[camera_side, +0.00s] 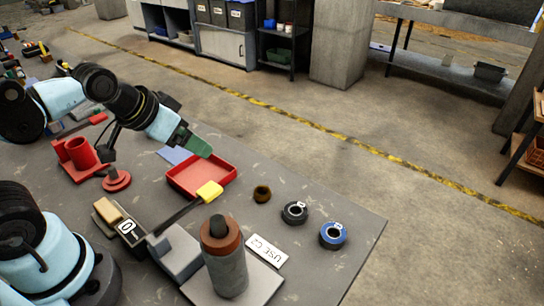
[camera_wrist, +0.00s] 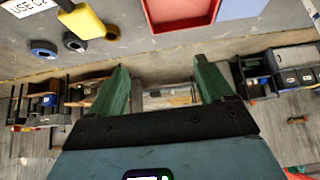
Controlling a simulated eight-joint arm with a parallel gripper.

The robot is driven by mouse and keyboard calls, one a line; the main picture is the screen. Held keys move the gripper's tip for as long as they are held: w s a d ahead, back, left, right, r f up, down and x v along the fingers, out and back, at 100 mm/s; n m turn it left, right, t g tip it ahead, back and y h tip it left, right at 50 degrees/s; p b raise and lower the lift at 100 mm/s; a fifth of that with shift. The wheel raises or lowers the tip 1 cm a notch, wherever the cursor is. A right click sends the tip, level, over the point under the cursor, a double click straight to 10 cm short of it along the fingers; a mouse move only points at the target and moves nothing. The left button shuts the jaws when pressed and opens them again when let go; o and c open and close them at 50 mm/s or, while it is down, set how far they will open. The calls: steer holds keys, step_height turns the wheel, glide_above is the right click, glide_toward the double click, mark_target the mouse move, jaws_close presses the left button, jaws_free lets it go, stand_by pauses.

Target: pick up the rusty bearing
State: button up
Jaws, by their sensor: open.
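The rusty bearing (camera_side: 262,194), a small brown ring, lies flat on the grey table right of the red tray in the side view. My gripper (camera_side: 193,143) is in the air above the far edge of the red tray, left of and apart from the bearing. In the wrist view its two green fingers (camera_wrist: 161,78) are spread with nothing between them.
The red tray (camera_side: 202,178) looks empty. A yellow-ended handle (camera_side: 209,191) is beside it. A black bearing (camera_side: 295,212) and a blue bearing (camera_side: 333,235) lie farther right, near a "USE C2" label (camera_side: 265,251). A brown-topped cylinder (camera_side: 222,240) stands in front.

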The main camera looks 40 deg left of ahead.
steer(key=d+r+m+g+h, duration=0.1)
steer(key=d+r+m+g, duration=0.15)
steer(key=d+m, duration=0.3)
step_height(320, 180, up, 11)
steer(key=m+g+y, duration=0.1)
steer(key=m+g, duration=0.4)
steer(key=m, duration=2.1)
glide_above(217, 218)
steer(key=f, duration=0.6)
steer(key=shift+w+a+f, duration=0.25)
steer(key=shift+w+f, duration=0.05)
steer(key=shift+f, duration=0.1)
steer(key=shift+s+d+f, duration=0.1)
steer(key=shift+s+f, duration=0.05)
steer(key=shift+f, duration=1.2)
steer(key=shift+s+d+f, duration=0.1)
steer(key=shift+s+f, duration=0.05)
steer(key=shift+f, duration=1.15)
steer(key=c, duration=1.2)
steer(key=shift+c, duration=0.2)
steer(key=shift+r, duration=0.15)
